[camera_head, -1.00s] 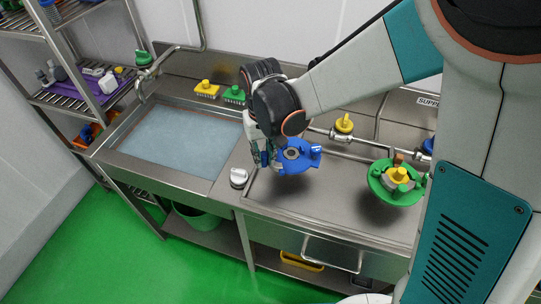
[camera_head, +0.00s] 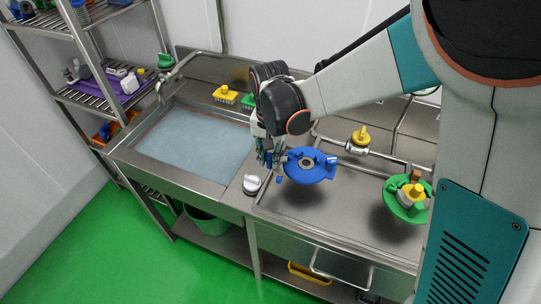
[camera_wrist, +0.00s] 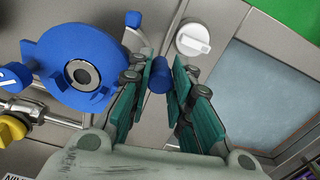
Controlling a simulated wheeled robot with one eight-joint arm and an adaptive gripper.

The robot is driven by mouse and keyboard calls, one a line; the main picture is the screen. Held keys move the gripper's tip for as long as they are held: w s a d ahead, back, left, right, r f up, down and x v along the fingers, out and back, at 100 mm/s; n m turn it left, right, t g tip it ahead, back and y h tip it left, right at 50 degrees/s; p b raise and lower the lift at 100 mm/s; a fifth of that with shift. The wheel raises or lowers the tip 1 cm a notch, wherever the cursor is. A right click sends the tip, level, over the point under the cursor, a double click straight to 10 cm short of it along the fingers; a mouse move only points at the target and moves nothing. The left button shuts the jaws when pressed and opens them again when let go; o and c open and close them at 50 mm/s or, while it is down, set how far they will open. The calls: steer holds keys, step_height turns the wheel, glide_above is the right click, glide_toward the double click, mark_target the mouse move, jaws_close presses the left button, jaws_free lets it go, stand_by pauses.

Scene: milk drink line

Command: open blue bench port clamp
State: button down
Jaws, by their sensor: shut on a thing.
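The blue port clamp's disc (camera_head: 320,176) sits over the bench to the right of my gripper. It has a dark ring port at its middle. In the wrist view the disc (camera_wrist: 45,62) fills the upper left, and a small blue knob (camera_wrist: 133,18) shows beyond it. My gripper (camera_head: 268,160) is shut on a short blue cylindrical handle (camera_wrist: 158,75) between the teal finger pads, beside the disc. The fingers hide part of the handle and how it joins the clamp. A small blue end piece (camera_head: 279,180) hangs below the fingers.
A white knob (camera_head: 252,184) stands close by at the bench edge. The water-filled sink (camera_head: 190,145) lies to the left. The bench surface in front of the disc is clear.

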mark_target(270, 155)
steer(key=c, duration=1.4)
jaws_free()
steer(key=shift+r, duration=0.1)
steer(key=shift+r, duration=3.6)
steer(key=shift+w, duration=0.1)
